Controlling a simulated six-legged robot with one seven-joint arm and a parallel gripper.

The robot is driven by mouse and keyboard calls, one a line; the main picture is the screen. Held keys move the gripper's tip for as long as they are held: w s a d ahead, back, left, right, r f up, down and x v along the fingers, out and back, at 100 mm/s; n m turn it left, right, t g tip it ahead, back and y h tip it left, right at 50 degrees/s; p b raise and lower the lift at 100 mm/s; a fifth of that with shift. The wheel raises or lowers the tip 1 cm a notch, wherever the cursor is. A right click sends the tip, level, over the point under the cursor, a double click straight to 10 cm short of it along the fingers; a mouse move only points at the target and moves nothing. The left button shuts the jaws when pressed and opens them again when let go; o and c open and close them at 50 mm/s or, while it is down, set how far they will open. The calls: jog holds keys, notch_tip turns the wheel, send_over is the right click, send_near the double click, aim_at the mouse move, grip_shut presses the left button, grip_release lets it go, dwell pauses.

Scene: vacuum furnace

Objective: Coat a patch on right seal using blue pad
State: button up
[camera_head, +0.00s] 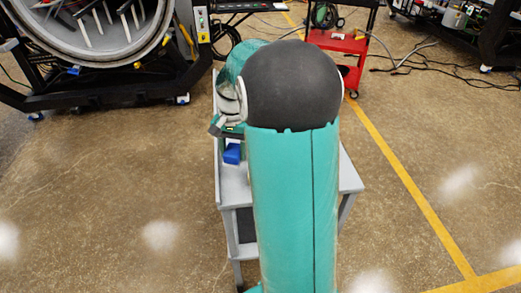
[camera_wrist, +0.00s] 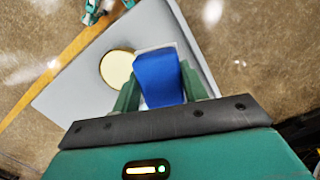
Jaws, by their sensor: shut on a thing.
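The blue pad (camera_wrist: 158,78) is between the green fingers of my gripper (camera_wrist: 160,88) in the wrist view, and the gripper is shut on it. In the head view the blue pad (camera_head: 232,154) shows just left of my arm, over the grey table (camera_head: 233,186). My gripper (camera_head: 229,137) is mostly hidden by my arm there. A round furnace opening with a pale metal rim (camera_head: 150,42) stands at the upper left, well away from the pad. I cannot tell which part is the right seal.
A pale yellow disc with a gold rim (camera_wrist: 116,68) lies on the grey table beside the pad. A red cart (camera_head: 340,42) stands behind, with hoses and cables on the floor to its right. The floor left and right of the table is clear.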

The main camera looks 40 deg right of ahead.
jog(key=s+d+m, duration=0.3)
jog(key=s+d, duration=0.3)
jog(key=shift+a+f, duration=0.1)
jog(key=shift+f, duration=2.65)
jog(key=shift+f, duration=0.7)
notch_tip(320, 180, up, 7)
dwell(0.7)
dwell(0.8)
